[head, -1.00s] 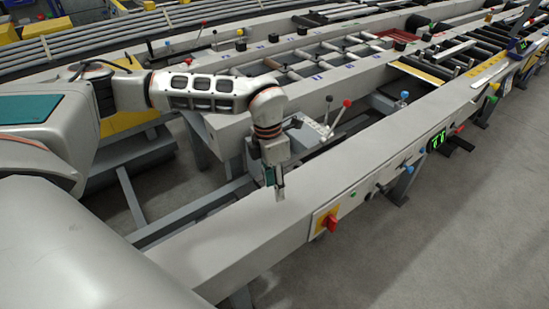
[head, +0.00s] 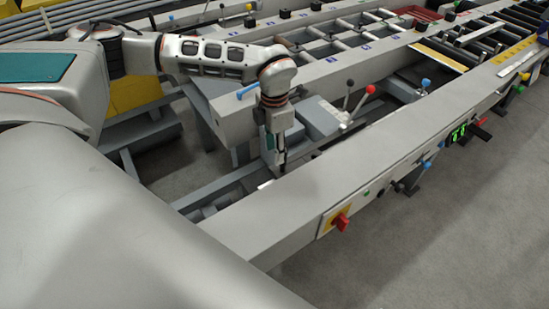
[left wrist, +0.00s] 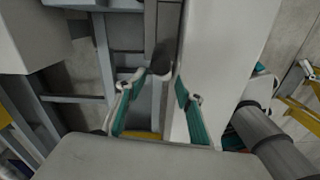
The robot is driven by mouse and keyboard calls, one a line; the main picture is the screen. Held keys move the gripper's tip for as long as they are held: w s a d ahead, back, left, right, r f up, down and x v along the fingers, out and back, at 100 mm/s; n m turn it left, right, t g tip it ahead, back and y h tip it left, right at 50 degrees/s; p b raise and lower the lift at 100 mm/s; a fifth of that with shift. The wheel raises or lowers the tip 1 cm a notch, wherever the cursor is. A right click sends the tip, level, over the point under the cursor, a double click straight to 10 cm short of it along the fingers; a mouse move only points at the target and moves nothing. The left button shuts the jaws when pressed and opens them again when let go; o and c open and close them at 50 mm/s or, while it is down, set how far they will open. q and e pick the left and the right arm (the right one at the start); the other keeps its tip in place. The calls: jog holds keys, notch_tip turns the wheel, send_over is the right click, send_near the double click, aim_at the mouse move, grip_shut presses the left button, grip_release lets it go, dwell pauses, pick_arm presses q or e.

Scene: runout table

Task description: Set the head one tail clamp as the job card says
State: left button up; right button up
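I cannot identify the head one tail clamp or a job card for sure. A grey box (head: 318,117) beyond the near beam (head: 300,200) carries a black-knobbed lever (head: 349,88) and a red-knobbed lever (head: 368,92). My left gripper (head: 281,163) points down at the near beam's far edge, left of that box. In the left wrist view my left gripper (left wrist: 156,84) is open, its teal fingers apart. A dark rounded end (left wrist: 161,62) of a grey upright bar shows between and beyond the fingertips; contact is unclear. My right gripper is not in view.
A blue knob (head: 426,84) stands farther right. A blue handle (head: 247,92) is on the second beam.

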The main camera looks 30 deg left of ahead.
pick_arm(q)
send_over(274, 174)
jog(key=shift+f, duration=2.75)
jog(key=shift+d, duration=0.1)
grip_shut()
grip_release()
notch_tip(274, 174, up, 12)
